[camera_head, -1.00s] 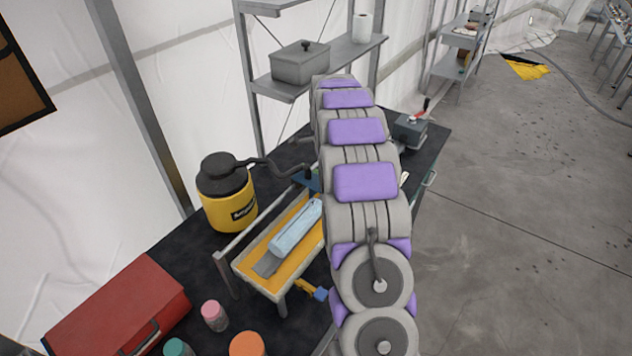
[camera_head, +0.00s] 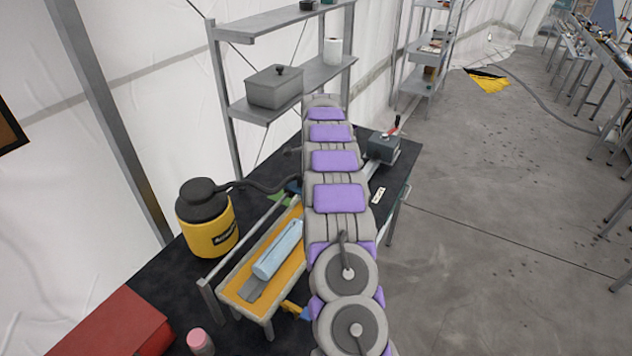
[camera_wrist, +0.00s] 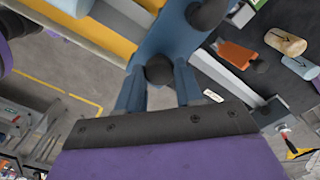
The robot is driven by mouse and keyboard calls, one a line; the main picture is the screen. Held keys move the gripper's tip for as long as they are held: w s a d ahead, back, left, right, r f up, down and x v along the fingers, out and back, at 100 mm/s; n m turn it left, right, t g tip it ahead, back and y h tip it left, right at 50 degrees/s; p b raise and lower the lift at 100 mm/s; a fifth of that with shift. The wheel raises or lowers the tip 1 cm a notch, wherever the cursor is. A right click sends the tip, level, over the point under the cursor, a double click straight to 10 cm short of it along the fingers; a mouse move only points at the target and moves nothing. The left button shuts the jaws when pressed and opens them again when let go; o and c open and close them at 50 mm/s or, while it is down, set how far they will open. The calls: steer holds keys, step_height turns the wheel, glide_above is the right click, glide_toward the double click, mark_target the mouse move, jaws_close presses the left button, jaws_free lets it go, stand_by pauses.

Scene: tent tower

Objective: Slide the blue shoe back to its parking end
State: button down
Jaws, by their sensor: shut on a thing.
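The blue shoe (camera_wrist: 172,40) fills the upper middle of the wrist view, with a dark round knob (camera_wrist: 158,70) on its near side. My gripper (camera_wrist: 158,88) is shut on the knob, one finger on each side. In the head view only a small dark blue piece of the shoe (camera_head: 293,187) shows at the far end of the yellow-bedded frame (camera_head: 232,290), where a dark hose arrives. My arm hides the rest of the shoe and the gripper there. A pale blue block (camera_head: 277,250) lies on the yellow bed.
A yellow tank with black top (camera_head: 208,220) stands left of the frame. A red case (camera_head: 110,325) and pink-capped jar (camera_head: 199,341) are nearer. A grey box with a red handle (camera_head: 384,147) stands at the table's far right. Open floor lies right.

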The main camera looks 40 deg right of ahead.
steer(key=shift+w+d+r, duration=0.15)
steer(key=shift+d+r, duration=0.05)
steer(key=c, duration=1.1)
jaws_free()
steer(key=o, duration=0.4)
steer(key=shift+w+d+f, duration=0.1)
steer(key=shift+d+f, duration=0.05)
steer(key=shift+f, duration=0.05)
steer(key=shift+c, duration=0.2)
steer(key=shift+r, duration=0.2)
step_height(320, 180, up, 17)
steer(key=p, duration=0.6)
steer(key=shift+p, duration=0.3)
steer(key=shift+d, duration=0.1)
